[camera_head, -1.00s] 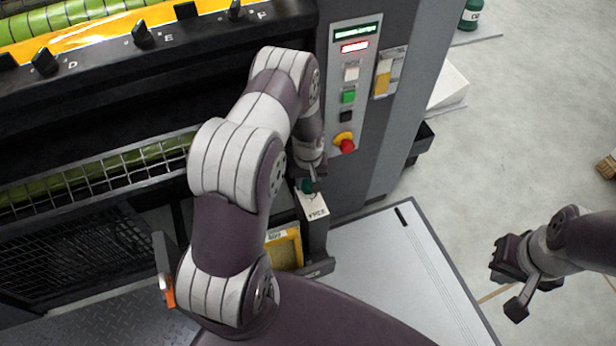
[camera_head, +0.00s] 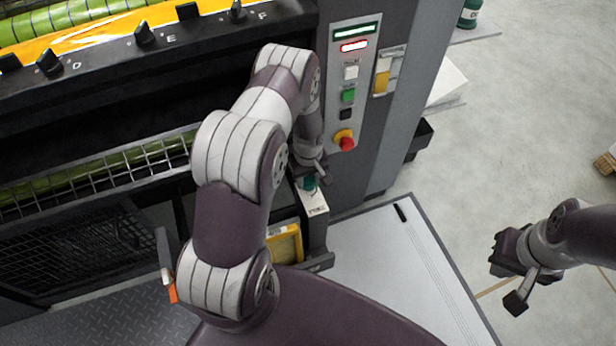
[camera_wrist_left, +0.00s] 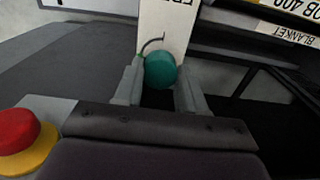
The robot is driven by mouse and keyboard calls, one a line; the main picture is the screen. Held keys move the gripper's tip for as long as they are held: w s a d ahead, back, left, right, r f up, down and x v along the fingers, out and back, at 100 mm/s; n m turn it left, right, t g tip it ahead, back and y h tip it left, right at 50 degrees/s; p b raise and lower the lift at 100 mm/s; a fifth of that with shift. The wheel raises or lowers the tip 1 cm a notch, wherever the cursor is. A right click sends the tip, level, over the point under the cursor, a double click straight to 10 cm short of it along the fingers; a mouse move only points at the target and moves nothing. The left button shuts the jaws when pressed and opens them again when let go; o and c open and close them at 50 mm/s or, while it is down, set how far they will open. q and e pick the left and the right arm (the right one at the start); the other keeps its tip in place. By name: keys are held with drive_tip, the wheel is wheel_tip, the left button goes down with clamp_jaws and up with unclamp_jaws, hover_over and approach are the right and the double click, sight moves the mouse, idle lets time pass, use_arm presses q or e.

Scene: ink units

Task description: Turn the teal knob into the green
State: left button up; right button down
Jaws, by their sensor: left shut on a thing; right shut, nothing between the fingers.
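The teal knob (camera_wrist_left: 160,70) sits on a small pale-topped box (camera_head: 313,203) beside the press. In the head view the knob (camera_head: 309,184) shows just under my left gripper (camera_head: 312,170). In the left wrist view my left gripper (camera_wrist_left: 159,90) has a finger on each side of the knob and is shut on it. A dark curved line and a small bit of green show on the pale face by the knob; the rest of the dial marking is hidden. My right gripper (camera_head: 507,280) is shut and empty, over the floor at the right.
A control panel with a red stop button (camera_head: 346,143) on a yellow base stands close behind my left gripper; the button also shows in the left wrist view (camera_wrist_left: 14,131). A yellow-framed bin (camera_head: 284,243) is below the knob box. Open floor lies right.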

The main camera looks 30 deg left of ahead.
sight(308, 181)
use_arm(q)
drive_tip(key=o, duration=1.1)
wheel_tip(308, 181, up, 13)
drive_tip(key=p, duration=0.3)
drive_tip(key=shift+f, duration=0.15)
